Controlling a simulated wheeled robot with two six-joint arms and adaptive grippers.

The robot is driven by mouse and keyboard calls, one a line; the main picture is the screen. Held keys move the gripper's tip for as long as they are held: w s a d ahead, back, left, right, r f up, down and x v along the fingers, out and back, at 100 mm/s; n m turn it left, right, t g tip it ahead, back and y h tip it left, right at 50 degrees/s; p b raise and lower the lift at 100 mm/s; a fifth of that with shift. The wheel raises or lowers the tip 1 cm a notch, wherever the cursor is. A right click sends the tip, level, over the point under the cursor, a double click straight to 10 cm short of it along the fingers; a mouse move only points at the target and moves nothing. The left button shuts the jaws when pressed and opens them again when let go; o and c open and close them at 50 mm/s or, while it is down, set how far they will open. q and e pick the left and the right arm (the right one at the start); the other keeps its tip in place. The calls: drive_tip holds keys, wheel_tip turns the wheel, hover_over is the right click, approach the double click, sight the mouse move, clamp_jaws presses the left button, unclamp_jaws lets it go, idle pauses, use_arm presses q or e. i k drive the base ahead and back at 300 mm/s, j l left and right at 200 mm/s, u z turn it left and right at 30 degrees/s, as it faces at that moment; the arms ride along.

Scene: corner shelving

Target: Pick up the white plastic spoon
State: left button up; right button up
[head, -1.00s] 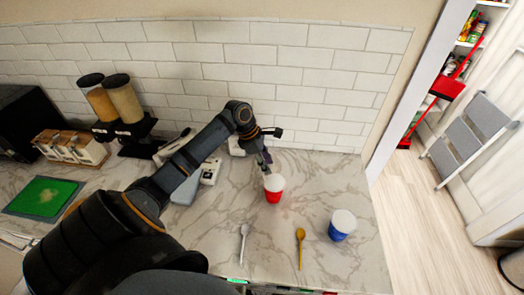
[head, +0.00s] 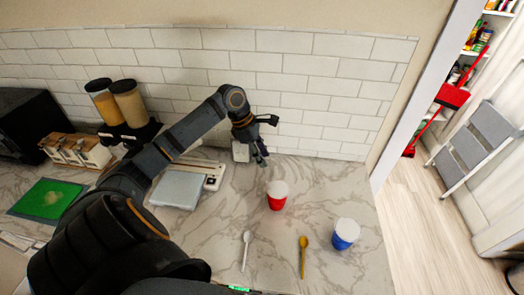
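The white plastic spoon (head: 246,250) lies on the marble counter, bowl end toward the back wall, left of a yellow spoon (head: 303,256). My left gripper (head: 262,157) is above the back of the counter, near the tiled wall, behind and apart from the white spoon. Its fingers point down and look small and dark, so I cannot tell whether they are open or shut. I see nothing held in it. My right gripper is not in view.
A red cup (head: 277,201) and a blue cup (head: 344,235) with white tops stand on the counter (head: 330,190). A kitchen scale (head: 180,188), two dispensers (head: 128,103) and a green board (head: 46,199) are at the left. The counter around the white spoon is clear.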

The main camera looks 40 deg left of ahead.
sight(248, 235)
drive_tip(key=k+l, duration=1.2)
drive_tip(key=l, duration=0.15)
